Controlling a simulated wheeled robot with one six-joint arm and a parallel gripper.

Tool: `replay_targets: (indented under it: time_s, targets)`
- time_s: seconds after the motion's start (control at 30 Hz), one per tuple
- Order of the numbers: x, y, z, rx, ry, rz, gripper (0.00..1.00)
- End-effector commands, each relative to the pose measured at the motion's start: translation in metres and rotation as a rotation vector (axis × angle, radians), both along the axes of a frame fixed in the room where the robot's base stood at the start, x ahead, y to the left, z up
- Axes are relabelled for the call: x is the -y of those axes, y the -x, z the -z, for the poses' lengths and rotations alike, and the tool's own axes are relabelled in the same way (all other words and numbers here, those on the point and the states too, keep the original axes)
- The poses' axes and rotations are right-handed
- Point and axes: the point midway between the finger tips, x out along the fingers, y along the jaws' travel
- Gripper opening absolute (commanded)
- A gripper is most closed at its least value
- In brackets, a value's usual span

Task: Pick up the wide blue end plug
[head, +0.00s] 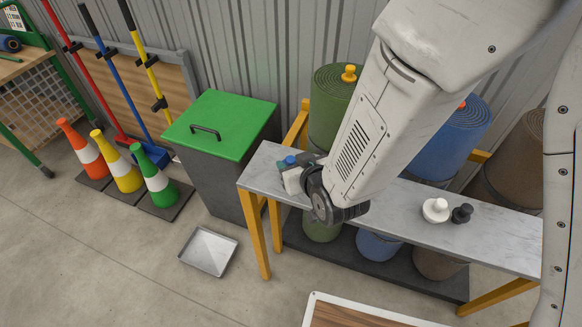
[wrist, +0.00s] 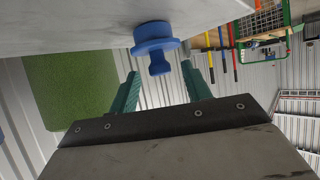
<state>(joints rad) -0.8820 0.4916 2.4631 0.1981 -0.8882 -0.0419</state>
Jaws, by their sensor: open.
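The wide blue end plug (wrist: 155,42) stands near the left end of the grey bench top (head: 385,200), with a broad flange and a narrower knob. In the wrist view, which is upside down, it appears at the top centre. In the head view only a bit of the blue plug (head: 290,160) shows beside my gripper (head: 292,174). In the wrist view the teal fingers of my gripper (wrist: 160,73) are apart and empty, with the plug's knob between and just beyond their tips. I cannot tell whether they touch it. My arm hides part of the bench.
A white plug (head: 436,209) and a black plug (head: 461,213) stand farther right on the bench. Turf rolls stand behind it, a green roll (head: 331,100) and a blue roll (head: 452,138) among them. A green-lidded bin (head: 222,130) is close to the bench's left end.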

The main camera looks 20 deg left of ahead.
Motion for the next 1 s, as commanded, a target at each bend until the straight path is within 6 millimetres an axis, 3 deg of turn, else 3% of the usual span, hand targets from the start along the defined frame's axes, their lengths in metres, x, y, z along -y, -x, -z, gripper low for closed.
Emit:
replay_targets:
  time_s: [0.3,0.57,0.73,1.0]
  targets:
    - [-0.025,-0.029,0.019,-0.001,0.001,0.0,0.48]
    - [-0.027,-0.03,0.02,-0.001,0.001,0.0,0.48]
    - [-0.026,-0.03,0.02,-0.001,0.001,0.0,0.01]
    - [-0.026,-0.03,0.019,-0.001,0.001,0.0,0.0]
